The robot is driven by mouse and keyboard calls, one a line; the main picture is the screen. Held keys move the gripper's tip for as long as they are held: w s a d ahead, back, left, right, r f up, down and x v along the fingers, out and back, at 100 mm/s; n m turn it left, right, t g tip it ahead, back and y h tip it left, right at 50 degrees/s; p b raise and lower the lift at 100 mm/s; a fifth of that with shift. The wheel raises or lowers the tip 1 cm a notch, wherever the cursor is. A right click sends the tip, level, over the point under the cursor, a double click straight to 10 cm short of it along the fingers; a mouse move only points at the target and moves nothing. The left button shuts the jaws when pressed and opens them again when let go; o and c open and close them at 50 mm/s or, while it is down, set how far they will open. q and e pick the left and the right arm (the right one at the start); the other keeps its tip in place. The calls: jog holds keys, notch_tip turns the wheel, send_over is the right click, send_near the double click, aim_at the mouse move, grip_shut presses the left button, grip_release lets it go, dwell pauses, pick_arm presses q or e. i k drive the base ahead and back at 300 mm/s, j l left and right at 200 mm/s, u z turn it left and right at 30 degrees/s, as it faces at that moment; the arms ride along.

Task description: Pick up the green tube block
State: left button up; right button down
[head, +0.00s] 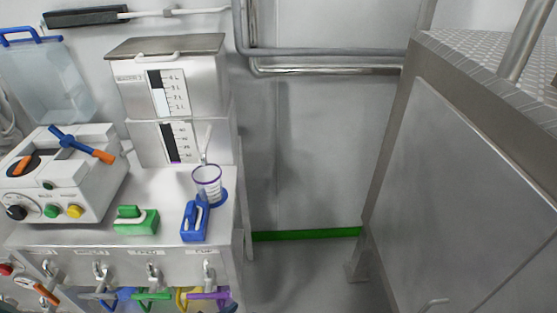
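A green block (136,221) with a raised, lighter piece on top sits on the steel counter (172,190), left of a blue block (195,222). It stands near the counter's front edge and nothing covers it. Its fine detail is too small to make out. Neither of my grippers shows in the head view.
A white machine (60,172) with coloured knobs stands left of the green block. A clear cup with a purple rim (207,180) stands behind the blue block. Steel dispensers (172,95) stand at the back. A large steel cabinet (455,200) is at right, with open floor between.

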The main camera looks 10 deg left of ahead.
aim_at(131, 220)
jog(key=j+u, duration=0.1)
jog(key=u, duration=1.35)
jog(key=i+j+z, duration=0.15)
jog(key=j, duration=0.25)
jog(key=i+j+z, duration=0.1)
jog(key=j, duration=0.35)
